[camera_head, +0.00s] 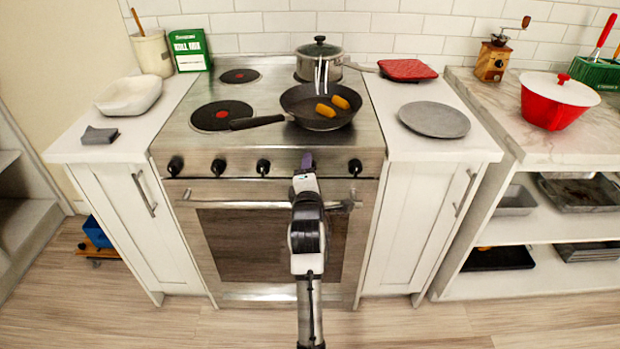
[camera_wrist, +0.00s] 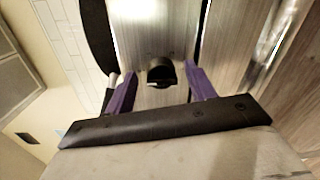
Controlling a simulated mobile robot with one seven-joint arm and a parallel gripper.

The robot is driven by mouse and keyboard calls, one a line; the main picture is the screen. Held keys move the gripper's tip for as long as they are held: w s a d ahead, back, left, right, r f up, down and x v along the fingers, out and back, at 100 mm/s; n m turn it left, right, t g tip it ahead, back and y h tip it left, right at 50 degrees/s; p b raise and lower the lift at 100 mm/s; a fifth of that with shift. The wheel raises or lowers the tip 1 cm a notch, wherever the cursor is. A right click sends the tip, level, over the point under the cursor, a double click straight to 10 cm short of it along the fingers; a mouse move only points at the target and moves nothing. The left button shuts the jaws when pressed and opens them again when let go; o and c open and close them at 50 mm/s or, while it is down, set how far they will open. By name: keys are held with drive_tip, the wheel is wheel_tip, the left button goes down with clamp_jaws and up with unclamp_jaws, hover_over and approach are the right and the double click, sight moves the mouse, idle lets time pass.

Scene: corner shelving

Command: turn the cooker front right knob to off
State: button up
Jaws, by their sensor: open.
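The cooker (camera_head: 190,140) has a row of black knobs along its steel front panel. My gripper (camera_head: 306,163) is at this panel and covers the fourth knob from the left in the head view. In the wrist view, a black knob (camera_wrist: 160,73) sits between the purple fingers of my gripper (camera_wrist: 160,80). The fingers are open, with a gap showing on each side of the knob. The rightmost knob (camera_head: 355,167) stands clear to the right of my gripper. The knob's setting marks are too small to read.
A frying pan (camera_head: 317,122) with two orange pieces stands on the front right of the hob, and a lidded pot (camera_head: 330,62) is behind it. The oven handle (camera_head: 250,204) runs below the knobs. White counters (camera_head: 405,145) flank the cooker.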

drive_tip(key=s+b, duration=0.2)
drive_tip(key=s, duration=1.1)
drive_tip(key=shift+s+a+r, duration=0.25)
drive_tip(key=shift+s+r, duration=0.15)
